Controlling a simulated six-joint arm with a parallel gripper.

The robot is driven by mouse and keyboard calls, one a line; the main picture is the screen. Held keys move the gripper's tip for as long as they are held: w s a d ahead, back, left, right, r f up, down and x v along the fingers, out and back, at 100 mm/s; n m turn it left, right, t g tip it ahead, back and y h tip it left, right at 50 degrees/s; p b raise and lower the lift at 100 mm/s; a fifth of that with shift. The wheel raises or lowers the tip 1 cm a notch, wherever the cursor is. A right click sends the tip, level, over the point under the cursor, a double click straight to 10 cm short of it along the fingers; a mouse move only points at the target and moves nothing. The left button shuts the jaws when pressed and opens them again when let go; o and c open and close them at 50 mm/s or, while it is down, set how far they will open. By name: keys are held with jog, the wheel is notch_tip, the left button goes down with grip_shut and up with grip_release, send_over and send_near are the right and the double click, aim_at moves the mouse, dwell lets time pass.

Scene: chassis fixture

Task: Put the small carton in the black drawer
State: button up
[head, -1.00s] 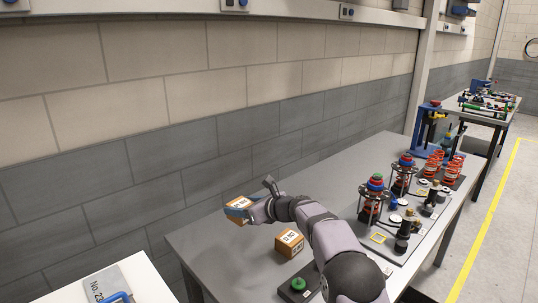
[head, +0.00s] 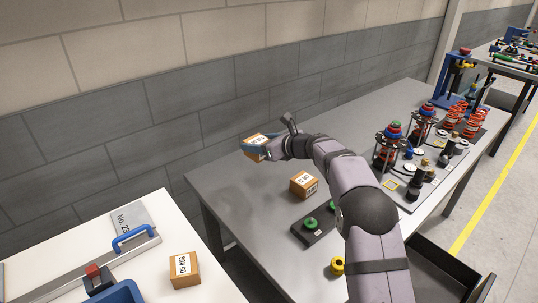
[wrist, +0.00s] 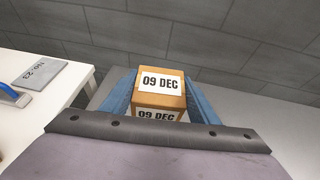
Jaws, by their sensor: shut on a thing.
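My gripper (head: 266,149) is shut on an orange-brown carton (head: 256,141) near the back left end of the grey table. In the wrist view the carton (wrist: 159,84) sits between the two blue fingers, with white "09 DEC" labels on two faces. Its gap above the table cannot be told. The black drawer (head: 488,287) stands open at the lower right, beyond the table's front edge; my arm hides part of it. Its visible inside looks empty. A similar carton (head: 303,184) sits on the grey table, right of my gripper. Another carton (head: 184,269) sits on the white table.
A dark block with green knobs (head: 311,223) and a yellow knob (head: 337,265) lie near my arm. A board with springs and black posts (head: 413,194) fills the right of the grey table (head: 228,187). The white table (head: 60,240) holds a blue handle (head: 134,236).

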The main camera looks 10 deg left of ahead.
notch_tip(320, 180, down, 3)
jog(key=b, duration=0.2)
jog(key=shift+f+b, duration=0.2)
jog(key=shift+b, duration=0.15)
jog(key=shift+r, duration=0.1)
jog(key=shift+f, duration=4.8)
jog(key=shift+f, duration=0.25)
jog(key=o, duration=1.3)
jog(key=shift+p, duration=0.35)
